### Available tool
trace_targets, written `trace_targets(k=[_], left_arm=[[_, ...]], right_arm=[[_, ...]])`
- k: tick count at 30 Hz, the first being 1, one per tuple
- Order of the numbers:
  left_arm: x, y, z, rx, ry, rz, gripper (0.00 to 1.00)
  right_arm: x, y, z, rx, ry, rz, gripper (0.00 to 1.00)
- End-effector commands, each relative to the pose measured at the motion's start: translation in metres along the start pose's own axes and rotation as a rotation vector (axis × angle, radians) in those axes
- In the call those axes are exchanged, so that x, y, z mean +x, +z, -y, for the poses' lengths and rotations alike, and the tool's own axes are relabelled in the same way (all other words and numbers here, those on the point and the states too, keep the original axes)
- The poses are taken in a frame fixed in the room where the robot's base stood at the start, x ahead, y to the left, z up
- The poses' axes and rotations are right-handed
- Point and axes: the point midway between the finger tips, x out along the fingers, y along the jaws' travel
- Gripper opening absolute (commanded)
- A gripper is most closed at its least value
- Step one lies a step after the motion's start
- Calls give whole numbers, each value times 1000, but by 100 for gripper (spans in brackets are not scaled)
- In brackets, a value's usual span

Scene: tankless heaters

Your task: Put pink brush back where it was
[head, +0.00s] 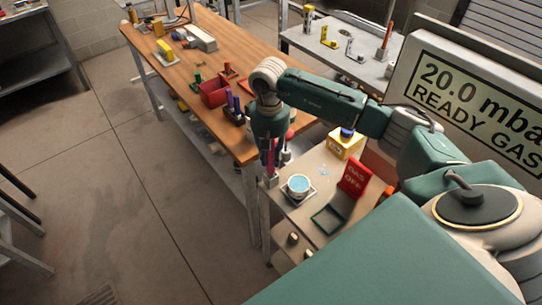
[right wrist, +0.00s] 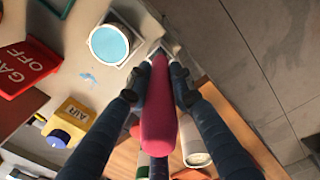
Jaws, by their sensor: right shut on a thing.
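My right gripper (head: 271,160) points down over the left edge of the small beige workbench, at the end of the wooden table. It is shut on the pink brush (right wrist: 158,105), which stands roughly upright between its fingers; its pink handle also shows in the head view (head: 270,155). The brush's lower end is over or at a small grey block (head: 271,181) at the bench edge. I cannot tell whether it is seated in it. A cup of light blue liquid (head: 299,184) stands just right of the gripper, also seen in the right wrist view (right wrist: 110,44). My left gripper is out of view.
A red GAS OFF sign (head: 354,178), a yellow AIR box (head: 345,143) and an empty green square frame (head: 328,219) are on the bench. Blue splashes (head: 324,171) lie beside the cup. The wooden table (head: 190,85) behind holds a red bin (head: 213,94) and several tools.

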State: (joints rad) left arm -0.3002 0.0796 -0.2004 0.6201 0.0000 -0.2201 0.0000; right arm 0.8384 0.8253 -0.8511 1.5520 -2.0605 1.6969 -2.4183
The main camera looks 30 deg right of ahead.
Motion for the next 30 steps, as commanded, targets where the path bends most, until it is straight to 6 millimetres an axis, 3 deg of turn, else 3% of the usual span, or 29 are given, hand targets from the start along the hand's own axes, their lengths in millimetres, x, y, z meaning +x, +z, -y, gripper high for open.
trace_targets(k=[3,8,9,12,23,30], left_arm=[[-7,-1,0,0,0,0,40],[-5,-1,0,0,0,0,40],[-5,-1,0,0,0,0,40],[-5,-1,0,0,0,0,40],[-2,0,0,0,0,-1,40],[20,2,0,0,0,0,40]], right_arm=[[12,1,0,0,1,2,0],[15,0,0,-1,0,0,0],[15,0,0,-1,1,0,24],[15,1,0,-1,1,1,41],[10,-1,0,0,1,-3,41],[-29,-2,0,-1,0,-9,41]])
